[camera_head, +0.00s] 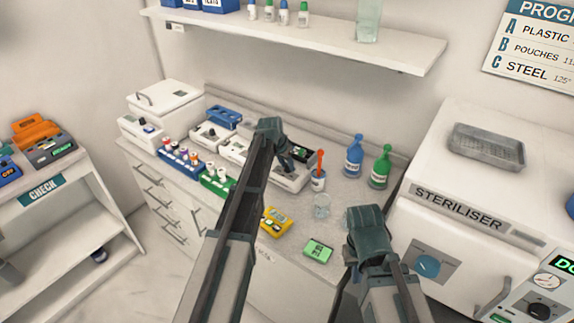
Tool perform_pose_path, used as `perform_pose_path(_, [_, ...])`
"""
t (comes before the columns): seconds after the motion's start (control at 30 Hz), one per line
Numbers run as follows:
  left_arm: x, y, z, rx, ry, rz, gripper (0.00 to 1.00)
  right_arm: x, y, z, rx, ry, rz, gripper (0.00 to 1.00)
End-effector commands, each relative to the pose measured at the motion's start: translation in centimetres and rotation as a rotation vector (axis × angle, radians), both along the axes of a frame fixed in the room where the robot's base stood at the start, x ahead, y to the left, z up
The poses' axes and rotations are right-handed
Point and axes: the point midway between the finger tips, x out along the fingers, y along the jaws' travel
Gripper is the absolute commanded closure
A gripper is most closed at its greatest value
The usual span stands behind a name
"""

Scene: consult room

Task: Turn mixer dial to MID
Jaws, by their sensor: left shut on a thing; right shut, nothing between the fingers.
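A white box-shaped device (284,182), which I take to be the mixer, stands on the counter with a small dark display at its back. My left gripper (287,164) reaches down onto its top and is shut on what appears to be the mixer dial. The fingers cover the dial, so its pointer and setting marks cannot be read. My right gripper (366,218) is shut and empty. It appears in front of the counter's right part, beside the steriliser, clear of the mixer.
A red-handled item stands in a cup (318,182) just right of the mixer. Blue (353,158) and green (380,169) bottles are behind. A clear beaker (321,206), yellow device (276,222) and green-screened device (318,250) lie nearer. The steriliser (458,215) bounds the right.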

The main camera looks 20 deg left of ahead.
Motion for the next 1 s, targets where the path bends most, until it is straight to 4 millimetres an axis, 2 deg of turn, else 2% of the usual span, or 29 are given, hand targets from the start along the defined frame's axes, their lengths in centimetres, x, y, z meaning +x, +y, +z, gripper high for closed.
perform_pose_path(0.27, [-0.03,-0.03,-0.01,-0.001,0.0,0.015,1.0,0.0,0.0,-0.01,0.0,0.0,0.0,1.0])
perform_pose_path(0.47, [-0.07,-0.17,0.0,0.0,-0.001,0.095,1.0,0.0,0.0,-0.01,0.0,0.0,0.0,1.0])
perform_pose_path(1.0, [0.03,-0.49,-0.01,0.001,-0.001,0.576,1.0,0.0,0.0,-0.01,0.0,0.0,0.0,1.0])
